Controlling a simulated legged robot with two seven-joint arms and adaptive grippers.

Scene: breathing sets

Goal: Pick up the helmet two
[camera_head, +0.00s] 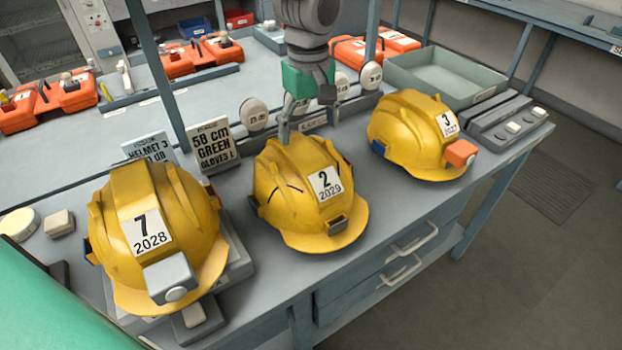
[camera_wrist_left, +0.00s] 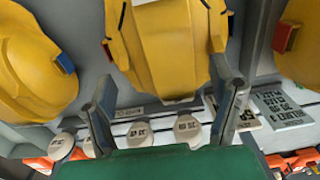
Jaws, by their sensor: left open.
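Helmet two (camera_head: 285,200) is the yellow hard hat labelled "2 2029", in the middle of the bench, with a small dark-framed clip on its front. My left gripper (camera_head: 300,120) reaches down from above at its far side, fingers pointing down, partly hidden behind its crown. In the left wrist view, the two fingers of the left gripper (camera_wrist_left: 165,105) are spread apart, and helmet two (camera_wrist_left: 165,50) appears ahead, reaching between them. I cannot tell whether the fingers touch it. My right gripper is not in view.
Helmet 7 (camera_head: 180,215) stands to the left and helmet 3 (camera_head: 405,125) to the right. Round labelled discs (camera_head: 254,115) and a "58 cm GREEN" sign (camera_head: 213,145) stand behind. A grey-green tray (camera_head: 455,80) is at the back right. Orange cases (camera_head: 200,57) lie further back.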

